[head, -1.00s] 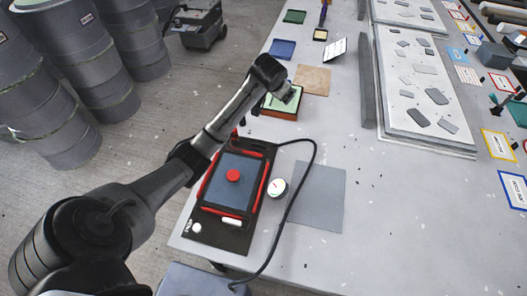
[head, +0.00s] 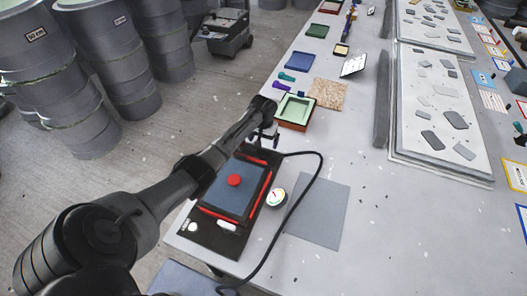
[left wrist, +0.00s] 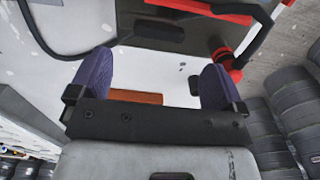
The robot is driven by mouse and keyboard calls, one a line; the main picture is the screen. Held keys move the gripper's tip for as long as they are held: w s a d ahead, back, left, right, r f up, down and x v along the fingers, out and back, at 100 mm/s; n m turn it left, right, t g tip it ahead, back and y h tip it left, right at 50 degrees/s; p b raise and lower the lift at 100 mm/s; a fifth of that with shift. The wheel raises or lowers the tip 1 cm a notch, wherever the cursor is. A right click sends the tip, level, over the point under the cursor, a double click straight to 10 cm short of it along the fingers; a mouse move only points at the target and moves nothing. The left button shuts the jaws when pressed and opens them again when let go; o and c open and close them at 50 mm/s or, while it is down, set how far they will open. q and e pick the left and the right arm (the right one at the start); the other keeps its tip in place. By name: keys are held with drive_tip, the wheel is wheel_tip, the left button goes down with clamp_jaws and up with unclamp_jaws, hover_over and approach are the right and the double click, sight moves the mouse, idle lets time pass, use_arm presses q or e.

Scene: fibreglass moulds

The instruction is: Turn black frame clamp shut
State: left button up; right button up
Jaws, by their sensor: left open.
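The black frame (head: 207,240) lies on the near left of the table, with red strips (head: 266,188) along its edges, a blue-grey panel (head: 222,193) and a round red knob (head: 234,180). My left gripper (head: 263,138) is above its far edge, pointing down. In the left wrist view its purple fingertips (left wrist: 157,82) are wide apart with nothing held. A red fitting (left wrist: 229,66) with black parts shows beyond the right fingertip, apart from it; I cannot tell whether it is the clamp. My left arm hides the frame's far left corner. My right gripper is not in view.
A black hose (head: 320,178) curves over the table right of the frame, past a round gauge (head: 276,197) and a grey sheet (head: 318,212). A green-topped box (head: 295,108) stands just beyond my gripper. Drums (head: 120,65) stand on the floor at left.

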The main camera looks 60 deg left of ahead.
sight(263, 151)
use_arm(q)
drive_tip(key=shift+f+b, duration=0.5)
drive_tip(key=shift+f, duration=2.85)
drive_tip(key=c, duration=0.9)
